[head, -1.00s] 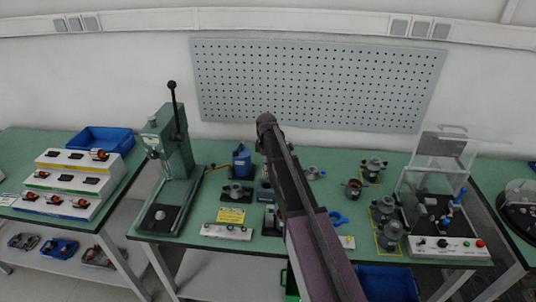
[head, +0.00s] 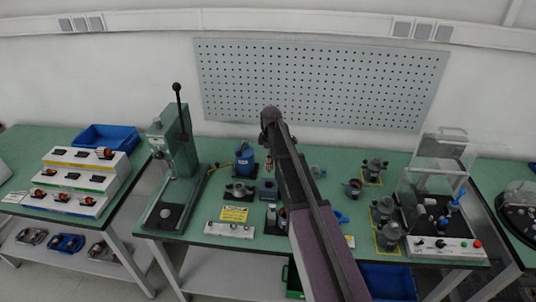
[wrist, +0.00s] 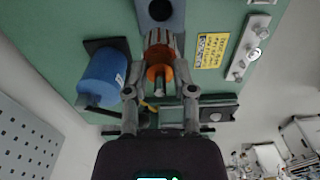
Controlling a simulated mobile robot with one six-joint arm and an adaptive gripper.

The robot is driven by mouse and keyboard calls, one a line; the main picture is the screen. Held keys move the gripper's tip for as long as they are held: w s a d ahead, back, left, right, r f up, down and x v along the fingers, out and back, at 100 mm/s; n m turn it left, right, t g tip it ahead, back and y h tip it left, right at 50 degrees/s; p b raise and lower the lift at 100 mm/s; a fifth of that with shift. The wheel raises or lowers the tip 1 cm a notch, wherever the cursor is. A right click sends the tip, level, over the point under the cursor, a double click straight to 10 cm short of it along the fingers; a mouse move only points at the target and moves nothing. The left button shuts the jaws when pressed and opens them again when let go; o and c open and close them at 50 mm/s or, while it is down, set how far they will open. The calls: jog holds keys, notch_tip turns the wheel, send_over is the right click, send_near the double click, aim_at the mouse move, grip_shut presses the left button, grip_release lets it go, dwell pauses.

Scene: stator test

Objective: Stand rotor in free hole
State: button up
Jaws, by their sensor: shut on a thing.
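My gripper (wrist: 160,78) is shut on a rotor (wrist: 159,52) with orange copper windings and a grey slotted core. The rotor's shaft end points toward the camera in the wrist view. In the head view my arm hides most of the gripper. A grey-blue block with a dark round hole (wrist: 161,11) lies just beyond the rotor in the wrist view, and the rotor's far end appears close to its edge. I cannot tell the height between them. A pale bar with several round features (wrist: 250,47) lies to the right; it also shows in the head view (head: 229,230).
A blue cylinder on a dark base (wrist: 103,77) stands left of the rotor. A yellow label (wrist: 211,50) lies flat on the green table (head: 330,235). A green lever press (head: 172,160) stands left; dark fixtures (head: 382,210) and a control box (head: 445,246) stand right.

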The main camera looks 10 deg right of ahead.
aim_at(269, 166)
jog(key=shift+f, duration=0.15)
jog(key=shift+f+b, duration=2.4)
jog(key=shift+b, duration=0.15)
jog(key=shift+s+f, duration=0.1)
jog(key=shift+f, duration=0.05)
jog(key=shift+f+b, duration=1.75)
jog(key=shift+b, duration=0.2)
jog(key=shift+f, duration=0.2)
jog(key=shift+f+b, duration=1.25)
jog(key=shift+b, duration=0.2)
jog(key=o, duration=1)
